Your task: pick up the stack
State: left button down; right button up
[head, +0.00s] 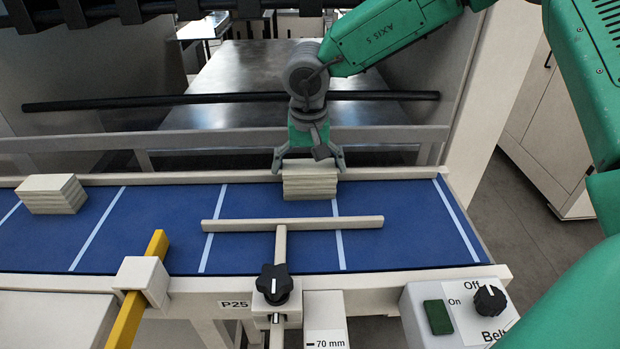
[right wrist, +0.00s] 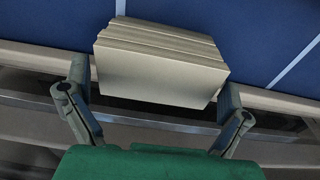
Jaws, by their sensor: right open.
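A cream-coloured stack of flat pieces (head: 310,185) lies on the blue belt against its far rail. My right gripper (head: 309,168) is above and behind it, with one finger at each side. In the right wrist view the stack (right wrist: 160,68) sits between and just beyond the two open fingers (right wrist: 158,95), slightly tilted in the picture. A gap shows at each finger. A second similar stack (head: 52,194) lies on the belt at the far left. My left gripper does not show.
The blue belt (head: 270,255) has white cross lines. A T-shaped bar (head: 292,223) with a black knob (head: 273,284) reaches over it in front of the stack. A yellow bar (head: 137,290) stands at the near left edge. A belt switch box (head: 460,312) is at the near right.

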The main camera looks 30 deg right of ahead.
aim_at(310, 164)
jog(key=shift+a, duration=0.4)
jog(key=shift+c, duration=0.5)
jog(key=shift+s, duration=0.1)
jog(key=c, duration=0.6)
jog(key=shift+d, duration=0.35)
jog(key=shift+c, duration=0.8)
jog(key=shift+d, duration=0.2)
jog(key=shift+a+r, duration=0.15)
jog(key=r, duration=0.9)
jog(key=shift+d, duration=0.25)
jog(key=shift+c, duration=1.2)
jog(key=shift+a+f, duration=0.1)
jog(key=shift+a, duration=0.05)
jog(key=shift+a+f, duration=0.15)
jog(key=shift+f, duration=0.2)
jog(key=shift+d+f, duration=0.2)
jog(key=shift+f, duration=0.45)
jog(key=shift+a+f, duration=0.1)
jog(key=shift+f, duration=0.65)
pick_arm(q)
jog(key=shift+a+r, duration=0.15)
pick_arm(e)
jog(key=shift+f, duration=1.1)
